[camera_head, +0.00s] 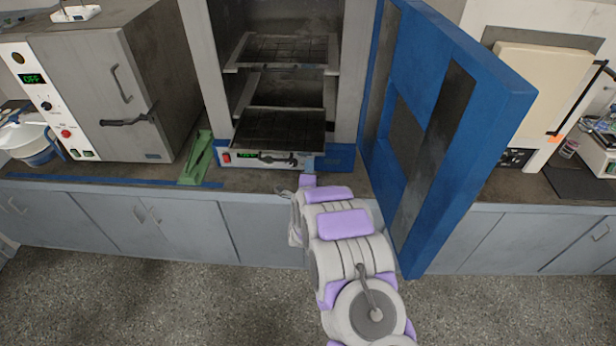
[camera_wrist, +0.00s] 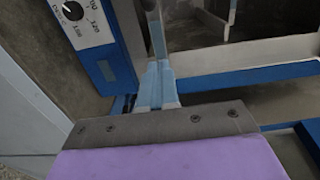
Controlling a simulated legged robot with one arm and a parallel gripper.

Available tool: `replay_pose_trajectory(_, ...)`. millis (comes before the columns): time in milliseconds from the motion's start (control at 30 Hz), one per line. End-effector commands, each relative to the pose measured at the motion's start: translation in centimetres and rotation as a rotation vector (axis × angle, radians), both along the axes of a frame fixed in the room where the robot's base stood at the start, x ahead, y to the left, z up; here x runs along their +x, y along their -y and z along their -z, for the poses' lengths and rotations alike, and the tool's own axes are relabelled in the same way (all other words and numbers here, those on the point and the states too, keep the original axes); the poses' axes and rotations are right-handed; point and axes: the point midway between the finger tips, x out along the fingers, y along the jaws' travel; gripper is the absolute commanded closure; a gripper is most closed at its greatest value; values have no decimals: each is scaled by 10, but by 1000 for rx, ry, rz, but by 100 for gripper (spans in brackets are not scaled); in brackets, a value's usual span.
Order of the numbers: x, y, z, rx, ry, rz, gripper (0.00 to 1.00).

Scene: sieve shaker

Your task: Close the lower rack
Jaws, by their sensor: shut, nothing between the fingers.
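The lower rack (camera_head: 280,130) is a dark grid tray in the open grey cabinet (camera_head: 348,75), low down, just above the front control panel. Its front edge sits near the cabinet's front opening; I cannot tell exactly how far it is out. The upper rack (camera_head: 285,50) is above it. In the wrist view, my gripper (camera_wrist: 157,72) shows as narrow pale blue fingers, shut and empty. Contact with the rack cannot be told.
The cabinet's blue door (camera_head: 455,100) stands wide open to the right of my arm. A green object (camera_head: 196,158) lies on the counter (camera_head: 130,177) at left, beside a grey oven (camera_head: 110,85). A control dial (camera_wrist: 73,11) shows at the wrist view's upper left.

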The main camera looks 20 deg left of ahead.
Motion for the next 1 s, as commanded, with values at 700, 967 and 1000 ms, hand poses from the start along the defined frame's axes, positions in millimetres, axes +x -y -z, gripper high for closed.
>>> replay_pose_trajectory(700, 33, -7, -1, -1, 1, 0, 100)
replay_pose_trajectory(967, 37, -8, 0, -1, 2, 1, 100)
replay_pose_trajectory(1000, 39, -8, 1, -1, 1, 1, 100)
